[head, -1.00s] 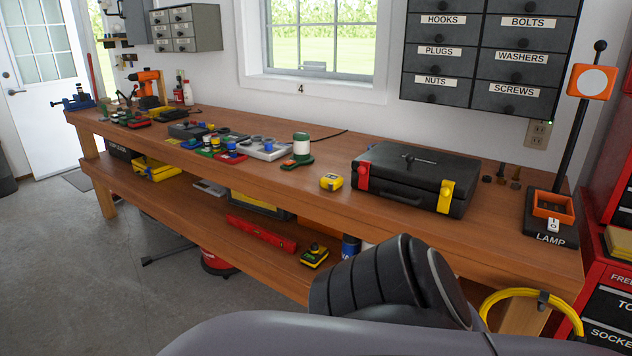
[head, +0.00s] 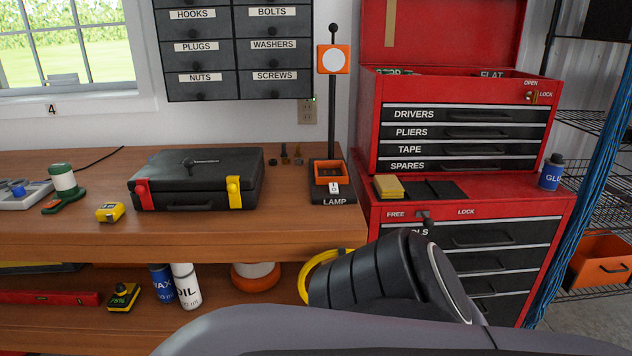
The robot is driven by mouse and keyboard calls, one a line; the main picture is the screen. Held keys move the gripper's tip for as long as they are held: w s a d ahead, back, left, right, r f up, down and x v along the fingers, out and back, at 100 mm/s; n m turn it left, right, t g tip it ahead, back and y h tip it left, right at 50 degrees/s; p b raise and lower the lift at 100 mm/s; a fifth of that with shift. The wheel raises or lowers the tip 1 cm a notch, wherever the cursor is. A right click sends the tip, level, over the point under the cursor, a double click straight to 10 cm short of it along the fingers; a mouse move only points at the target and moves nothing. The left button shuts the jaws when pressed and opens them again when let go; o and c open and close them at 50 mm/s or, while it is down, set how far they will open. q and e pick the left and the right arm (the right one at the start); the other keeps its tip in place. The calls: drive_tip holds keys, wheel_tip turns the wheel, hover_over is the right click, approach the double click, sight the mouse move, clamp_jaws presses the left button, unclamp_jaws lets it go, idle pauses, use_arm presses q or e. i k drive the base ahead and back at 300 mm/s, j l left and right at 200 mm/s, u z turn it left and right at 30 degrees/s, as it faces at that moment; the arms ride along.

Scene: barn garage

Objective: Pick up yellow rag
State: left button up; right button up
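Neither of my grippers shows in the head view. Only a grey and black part of my own body fills the bottom middle, well in front of the chest.
The wooden workbench (head: 85,235) on the left carries a black case (head: 195,188), a yellow tape measure (head: 110,212) and an orange-and-black lamp (head: 330,172). A blue glue bottle (head: 551,173) stands at the ledge's right end. Wire shelving (head: 590,190) is at the far right.

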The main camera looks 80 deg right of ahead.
sight(388, 187)
drive_tip(key=z, duration=3)
drive_tip(key=i+l, duration=0.15)
drive_tip(key=l, duration=0.25)
drive_tip(key=i+l+u, duration=0.15)
drive_tip(key=l, duration=0.2)
drive_tip(key=i+l, duration=0.1)
drive_tip(key=l, duration=0.3)
drive_tip(key=i+l+u, duration=0.15)
drive_tip(key=l, duration=0.25)
drive_tip(key=i+l, duration=0.1)
drive_tip(key=l, duration=0.3)
drive_tip(key=i+l+u, duration=0.15)
drive_tip(key=l, duration=0.25)
